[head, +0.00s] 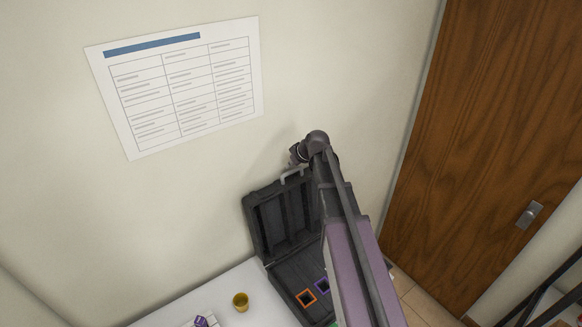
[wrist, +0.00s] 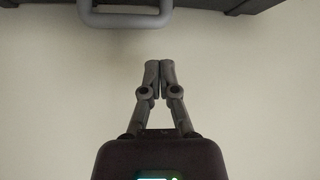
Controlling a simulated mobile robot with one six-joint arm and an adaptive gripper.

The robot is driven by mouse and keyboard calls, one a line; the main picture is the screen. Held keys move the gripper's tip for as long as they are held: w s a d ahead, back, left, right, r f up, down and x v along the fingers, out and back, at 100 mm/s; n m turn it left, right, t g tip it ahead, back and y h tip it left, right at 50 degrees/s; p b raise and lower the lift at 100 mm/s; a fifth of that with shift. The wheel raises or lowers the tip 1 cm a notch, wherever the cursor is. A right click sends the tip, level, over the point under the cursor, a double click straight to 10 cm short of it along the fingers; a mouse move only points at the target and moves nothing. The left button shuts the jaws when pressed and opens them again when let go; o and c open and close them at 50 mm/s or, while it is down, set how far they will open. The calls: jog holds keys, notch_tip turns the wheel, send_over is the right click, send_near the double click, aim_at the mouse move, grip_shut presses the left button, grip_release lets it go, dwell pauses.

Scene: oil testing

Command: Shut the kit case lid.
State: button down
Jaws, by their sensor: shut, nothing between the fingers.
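The black kit case (head: 300,280) stands on the white table with its lid (head: 277,220) open and upright near the wall. A grey handle (head: 292,175) is on the lid's top edge. In the wrist view the lid's dark edge (wrist: 205,5) and the handle (wrist: 125,20) show at the top. My gripper (wrist: 160,64) is shut and empty, with its fingertips together. It is apart from the handle in the wrist view, with pale wall behind it. In the head view my arm hides the right part of the case and lid, and the fingertips cannot be made out.
The white table (head: 210,290) holds a yellow cup (head: 240,301) and a purple object (head: 201,321) left of the case. A wall chart (head: 180,85) hangs above. A wooden door (head: 490,130) is at right.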

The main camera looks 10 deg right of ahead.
jog(key=shift+b+x, duration=2.7)
jog(key=shift+x, duration=1.1)
